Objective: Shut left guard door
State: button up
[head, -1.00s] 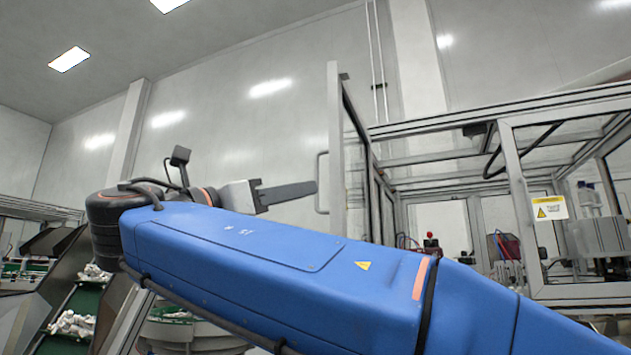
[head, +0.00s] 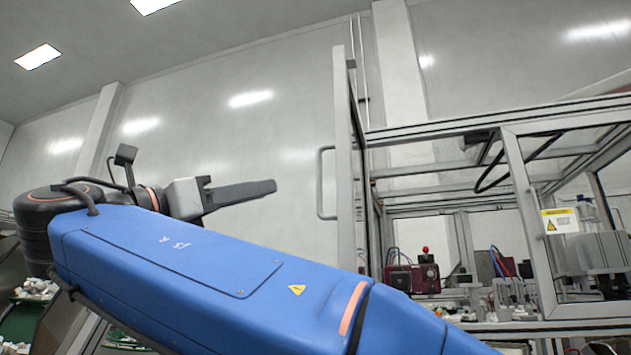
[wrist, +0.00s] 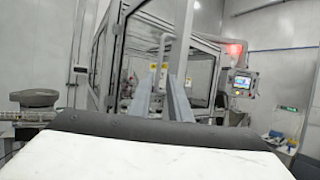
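The left guard door (head: 345,150) stands open, seen nearly edge-on in the head view, with a framed clear panel. Its grey bar handle (head: 321,185) sticks out on the door's left side. My gripper (head: 240,192) is left of the handle, at about its height in the picture, with a visible gap between fingertip and handle. In the wrist view my gripper (wrist: 162,95) shows two separate fingers with nothing clearly held between them. The cell's framing lies beyond them there. I cannot tell for sure which upright in that view belongs to the door.
The guarded cell frame (head: 490,117) fills the right, with a warning label (head: 560,221) on a panel. A red device (head: 413,277) stands inside. The wrist view shows a lit control screen (wrist: 242,82) at right and a dark round bowl (wrist: 35,98) at left.

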notch_tip(320, 180, up, 6)
send_over(319, 210)
jog(key=shift+w, duration=0.3)
grip_shut()
